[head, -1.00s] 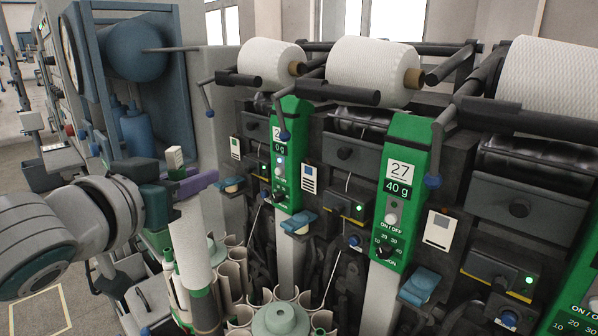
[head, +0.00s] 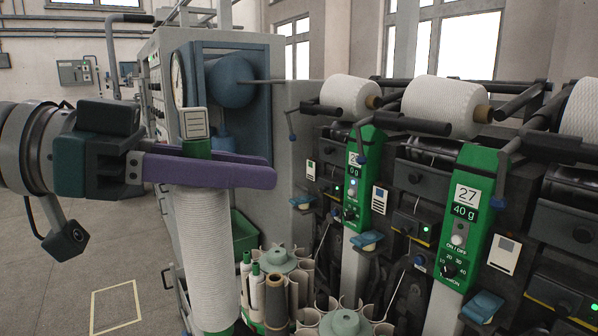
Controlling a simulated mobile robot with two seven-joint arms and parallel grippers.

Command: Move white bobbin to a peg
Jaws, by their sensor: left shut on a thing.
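A long white bobbin (head: 208,255) with a green top end hangs nearly upright, slightly tilted, at left centre. My left gripper (head: 266,171), with purple fingers, is shut around its green upper end. A small pale labelled block (head: 194,123) shows above the fingers. The bobbin's lower end reaches near the bottom edge, left of the round bobbin magazines, and appears apart from them. No peg can be clearly made out. My right gripper is not in view.
A round magazine (head: 279,257) with open tubes holds green-tipped white bobbins (head: 246,270) and a grey bobbin (head: 277,300). A second magazine (head: 345,324) is in front. The winder's green panels (head: 465,212) and yarn cones (head: 445,105) fill the right. Open floor (head: 60,260) lies left.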

